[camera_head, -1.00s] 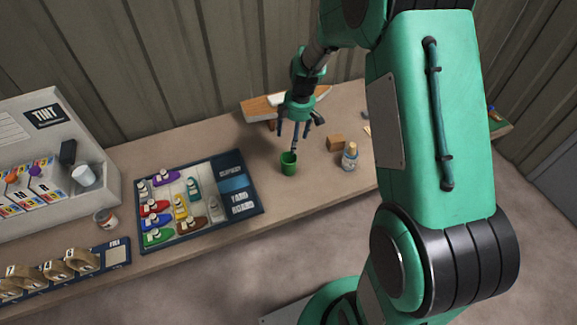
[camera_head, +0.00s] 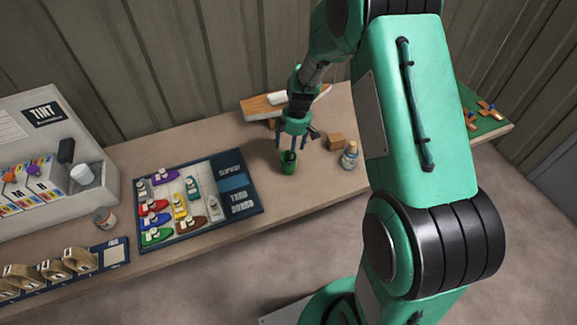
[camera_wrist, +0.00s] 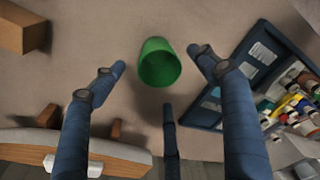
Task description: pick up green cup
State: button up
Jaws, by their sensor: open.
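The green cup (camera_head: 288,166) stands on the bench, just right of the yard board. In the wrist view the green cup (camera_wrist: 159,63) shows its open mouth and lies beyond the fingertips, near the top centre. My gripper (camera_head: 291,146) is over the bench at the cup, with its fingers pointing down. In the wrist view my gripper (camera_wrist: 160,75) has its blue fingers spread wide, two at the sides and one below the cup. Nothing is between them in their grip. I cannot tell whether a finger touches the cup.
The yard board (camera_head: 240,205) with several coloured toy boats lies left of the cup. A small cardboard block (camera_head: 336,141) and a bottle (camera_head: 349,156) stand to the right. A wooden stand (camera_head: 262,107) is behind my gripper. Bare bench lies in front of the cup.

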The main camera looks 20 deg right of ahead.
jog(key=shift+f, duration=0.7)
jog(key=shift+f, duration=0.1)
jog(key=shift+w+a+f+b, duration=0.15)
jog(key=shift+f+b, duration=0.15)
jog(key=shift+f, duration=0.95)
jog(key=shift+a+f+b, duration=0.1)
jog(key=shift+f+b, duration=0.2)
jog(key=shift+f, duration=0.95)
jog(key=c, duration=1.3)
